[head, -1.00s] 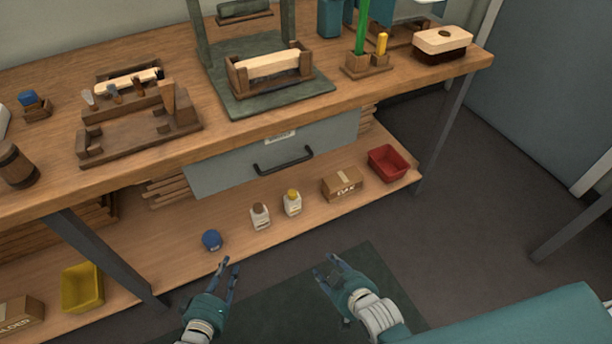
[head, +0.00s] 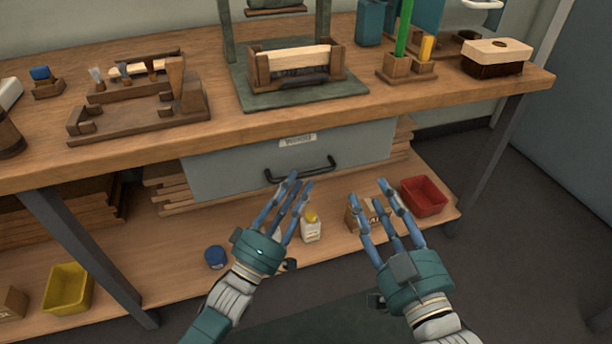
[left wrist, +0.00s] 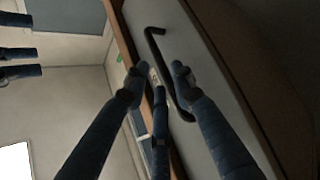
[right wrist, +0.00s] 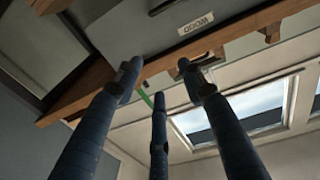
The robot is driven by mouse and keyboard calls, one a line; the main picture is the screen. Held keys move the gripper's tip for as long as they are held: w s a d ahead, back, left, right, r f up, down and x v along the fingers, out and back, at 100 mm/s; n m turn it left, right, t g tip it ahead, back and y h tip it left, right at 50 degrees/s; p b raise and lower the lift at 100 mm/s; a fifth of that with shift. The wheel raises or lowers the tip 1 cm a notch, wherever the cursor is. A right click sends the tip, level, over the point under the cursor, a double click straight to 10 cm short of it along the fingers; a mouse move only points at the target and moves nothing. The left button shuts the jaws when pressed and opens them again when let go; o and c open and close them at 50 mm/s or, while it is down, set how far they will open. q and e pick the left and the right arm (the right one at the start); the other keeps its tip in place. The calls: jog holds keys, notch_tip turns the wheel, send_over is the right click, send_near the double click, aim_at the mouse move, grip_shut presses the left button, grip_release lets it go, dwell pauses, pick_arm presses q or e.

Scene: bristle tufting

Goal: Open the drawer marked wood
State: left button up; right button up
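The grey drawer (head: 225,172) is under the workbench top and looks shut. Its label (head: 297,140) is too small to read in the head view, but the label reads WOOD in the right wrist view (right wrist: 196,24). A black bar handle (head: 301,170) is on its front. My left gripper (head: 288,186) is open, its fingertips near the handle's left part; in the left wrist view the handle (left wrist: 168,75) shows between and beyond the fingers. I cannot tell if they touch it. My right gripper (head: 377,197) is open and empty, right of the handle and lower.
The lower shelf (head: 180,235) holds a blue-lidded jar (head: 215,257), a white bottle with a yellow cap (head: 311,228), a cardboard box (head: 355,215), a red bin (head: 424,196) and a yellow bin (head: 68,290). A brush fixture (head: 295,70) stands on the bench top.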

aim_at(304, 176)
pick_arm(q)
jog(key=shift+x, duration=2.1)
jog(key=shift+f, duration=0.1)
grip_shut()
pick_arm(e)
jog(key=shift+s+a+r+t, duration=0.15)
jog(key=shift+r+t, duration=0.35)
jog(key=shift+r, duration=0.55)
jog(key=shift+s+a+r+t, duration=0.1)
jog(key=shift+r+t, duration=0.4)
jog(key=shift+r, duration=0.55)
